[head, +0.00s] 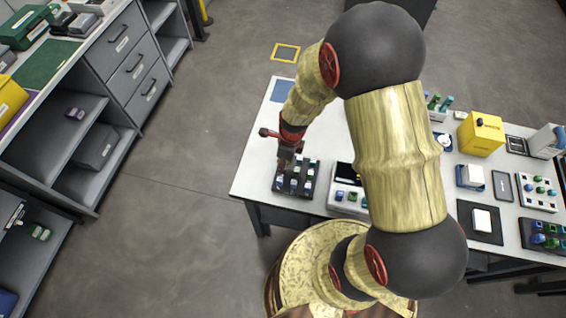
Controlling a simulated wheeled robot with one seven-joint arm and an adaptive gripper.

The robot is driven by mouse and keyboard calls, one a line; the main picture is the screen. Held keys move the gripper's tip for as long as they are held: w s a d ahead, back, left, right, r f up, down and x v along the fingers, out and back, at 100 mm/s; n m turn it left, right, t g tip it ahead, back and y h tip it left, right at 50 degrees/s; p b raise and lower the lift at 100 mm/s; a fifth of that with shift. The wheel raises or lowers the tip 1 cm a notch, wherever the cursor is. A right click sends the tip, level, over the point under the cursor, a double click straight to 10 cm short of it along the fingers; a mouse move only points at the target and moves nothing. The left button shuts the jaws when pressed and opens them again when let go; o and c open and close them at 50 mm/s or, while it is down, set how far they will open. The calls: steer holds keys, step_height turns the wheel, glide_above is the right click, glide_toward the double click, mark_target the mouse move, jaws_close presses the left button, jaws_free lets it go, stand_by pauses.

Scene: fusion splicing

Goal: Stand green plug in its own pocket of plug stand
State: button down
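My gripper (285,165) points down at the left end of the white table, over the far-left part of a black block with pockets (296,190). The block holds several small pale and bluish pieces; I cannot tell whether it is the plug stand. The fingertips are too small and dark to show whether they are open or hold anything. A pale holder (347,207) right of the block carries small blue and green pieces, partly behind my arm. I cannot single out the task's green plug.
At the table's right are a white tray with green pieces (538,190), a black tray with blue and green pieces (547,236), a yellow box (480,134) and a black mat (466,214). Grey shelving (55,130) stands at left. My arm hides the table's middle.

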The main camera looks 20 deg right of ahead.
steer(key=shift+f, duration=1.3)
stand_by(1.1)
steer(key=c, duration=1.7)
jaws_free()
steer(key=shift+o, duration=0.2)
steer(key=shift+r, duration=0.15)
step_height(320, 180, up, 6)
steer(key=p, duration=0.6)
